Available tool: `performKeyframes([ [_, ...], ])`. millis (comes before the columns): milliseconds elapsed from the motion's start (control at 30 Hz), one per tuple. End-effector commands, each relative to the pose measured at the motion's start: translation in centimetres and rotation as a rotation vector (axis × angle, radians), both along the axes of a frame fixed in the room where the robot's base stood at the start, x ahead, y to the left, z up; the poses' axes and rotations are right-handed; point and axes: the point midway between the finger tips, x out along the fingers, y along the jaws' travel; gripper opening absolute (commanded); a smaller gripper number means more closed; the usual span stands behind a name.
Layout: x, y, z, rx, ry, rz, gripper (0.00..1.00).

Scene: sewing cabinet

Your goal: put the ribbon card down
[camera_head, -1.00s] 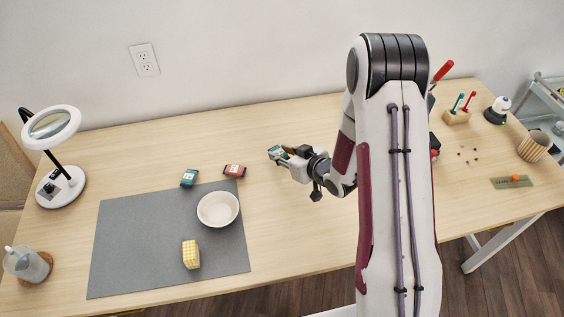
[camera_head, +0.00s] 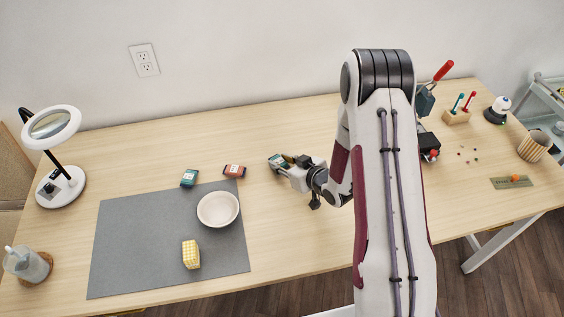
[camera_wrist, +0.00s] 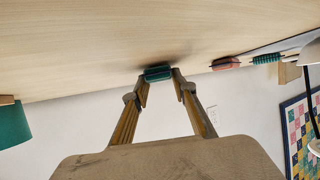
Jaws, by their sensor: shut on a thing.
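My gripper (camera_head: 283,164) is shut on a teal ribbon card (camera_head: 276,159), right of the red card and close over the bare wood. In the wrist view the dark green card (camera_wrist: 158,73) sits between the two fingertips of my gripper (camera_wrist: 158,79). The card appears very near the table surface; I cannot tell whether it touches. Another teal card (camera_head: 189,178) and a red card (camera_head: 234,171) lie behind the grey mat; they also show right of my gripper in the wrist view.
The grey mat (camera_head: 140,240) bears a white bowl (camera_head: 218,210) and a yellow checked block (camera_head: 191,254). A magnifier lamp (camera_head: 60,160) stands at the left. A pen block (camera_head: 456,117) and a striped cup (camera_head: 533,146) stand at the right. Wood around my gripper is clear.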

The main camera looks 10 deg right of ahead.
Motion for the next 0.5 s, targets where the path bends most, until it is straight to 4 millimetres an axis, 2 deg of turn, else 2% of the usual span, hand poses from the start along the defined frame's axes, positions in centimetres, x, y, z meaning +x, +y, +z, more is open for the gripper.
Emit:
performKeyframes([
  [167,0.00,0.00,-0.27,0.000,0.000,0.000,0.15],
  [200,0.00,0.00,-0.31,0.000,0.000,0.000,0.29],
  [267,0.00,0.00,-0.29,0.000,0.000,0.000,0.43],
  [500,-0.01,0.00,-0.28,0.000,0.000,0.000,0.43],
])
